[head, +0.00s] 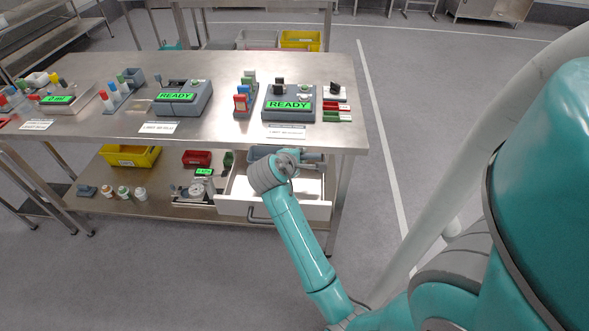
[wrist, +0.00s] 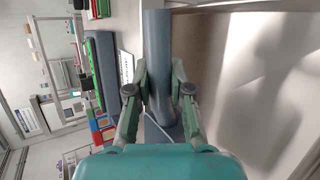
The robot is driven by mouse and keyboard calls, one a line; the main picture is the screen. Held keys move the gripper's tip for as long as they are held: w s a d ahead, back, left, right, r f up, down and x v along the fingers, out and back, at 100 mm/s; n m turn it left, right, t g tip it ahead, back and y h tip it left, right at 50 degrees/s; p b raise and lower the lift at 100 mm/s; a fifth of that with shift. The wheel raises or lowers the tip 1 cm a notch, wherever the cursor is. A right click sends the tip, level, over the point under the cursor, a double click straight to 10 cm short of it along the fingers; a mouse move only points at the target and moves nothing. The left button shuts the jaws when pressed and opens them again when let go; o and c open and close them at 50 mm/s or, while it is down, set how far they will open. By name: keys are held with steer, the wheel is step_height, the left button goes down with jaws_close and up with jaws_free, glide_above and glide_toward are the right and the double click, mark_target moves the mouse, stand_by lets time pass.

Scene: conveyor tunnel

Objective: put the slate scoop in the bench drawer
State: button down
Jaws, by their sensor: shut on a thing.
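The bench drawer (head: 232,209) is pulled out below the right end of the steel bench, and its white front and part of its inside show. My gripper (wrist: 158,95) is shut on the slate scoop (wrist: 157,50), a smooth blue-grey shaft between the two fingers in the wrist view. In the head view my gripper is over the drawer, just under the bench-top edge, and my wrist hides most of it and the scoop. I cannot tell whether the scoop touches the drawer floor.
The bench top (head: 225,128) holds devices with green READY displays and coloured blocks. The lower shelf (head: 150,207) carries a yellow bin (head: 130,156), a red bin (head: 197,158), several small jars and a scale (head: 196,190). The floor right of the bench is clear.

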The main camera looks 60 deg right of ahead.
steer(key=shift+f, duration=3.45)
steer(key=c, duration=1)
jaws_free()
steer(key=shift+f, duration=0.1)
steer(key=shift+c, duration=0.2)
steer(key=v, duration=1.2)
